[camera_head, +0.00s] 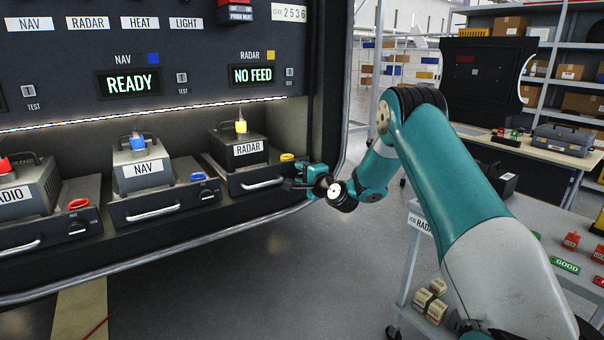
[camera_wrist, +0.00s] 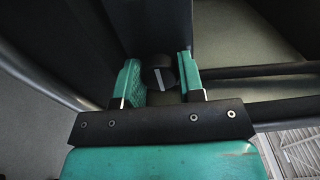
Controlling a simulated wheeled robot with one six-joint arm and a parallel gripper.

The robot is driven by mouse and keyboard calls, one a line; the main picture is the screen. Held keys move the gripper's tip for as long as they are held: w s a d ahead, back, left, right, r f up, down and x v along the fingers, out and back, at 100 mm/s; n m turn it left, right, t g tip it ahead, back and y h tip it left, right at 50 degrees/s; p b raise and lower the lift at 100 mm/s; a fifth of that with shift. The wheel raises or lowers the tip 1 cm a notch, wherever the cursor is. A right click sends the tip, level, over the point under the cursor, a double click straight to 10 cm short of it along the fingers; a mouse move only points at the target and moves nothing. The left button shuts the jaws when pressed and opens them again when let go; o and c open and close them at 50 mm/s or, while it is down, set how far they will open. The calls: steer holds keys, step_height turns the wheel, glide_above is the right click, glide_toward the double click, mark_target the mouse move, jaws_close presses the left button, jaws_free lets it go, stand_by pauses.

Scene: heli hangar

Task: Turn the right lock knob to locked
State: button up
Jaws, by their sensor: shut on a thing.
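The right lock knob (camera_wrist: 156,73) is a dark round knob with a pale bar across its face, seen between my fingers in the wrist view. My gripper (camera_wrist: 161,84) is shut on it, with one teal finger on each side. In the head view my gripper (camera_head: 294,184) reaches the right end of the RADAR tray (camera_head: 232,183), and the knob itself cannot be made out there. The RADAR box (camera_head: 238,149) sits on this tray, with a yellow connector on top.
The NAV box (camera_head: 142,168) and RADIO box (camera_head: 27,188) stand on trays to the left. The RADAR display (camera_head: 252,75) reads NO FEED; the NAV display (camera_head: 130,83) reads READY. The rack's metal edge rail (camera_head: 215,240) runs below. A grey cart (camera_head: 480,225) stands right.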

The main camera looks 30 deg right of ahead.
steer(key=shift+d, duration=0.1)
steer(key=o, duration=0.9)
steer(key=s+b, duration=0.2)
steer(key=s, duration=0.3)
steer(key=s+b, duration=0.3)
steer(key=s, duration=0.3)
steer(key=s+b, duration=0.2)
steer(key=s, duration=0.4)
steer(key=shift+s+d+b, duration=0.25)
steer(key=shift+b, duration=0.1)
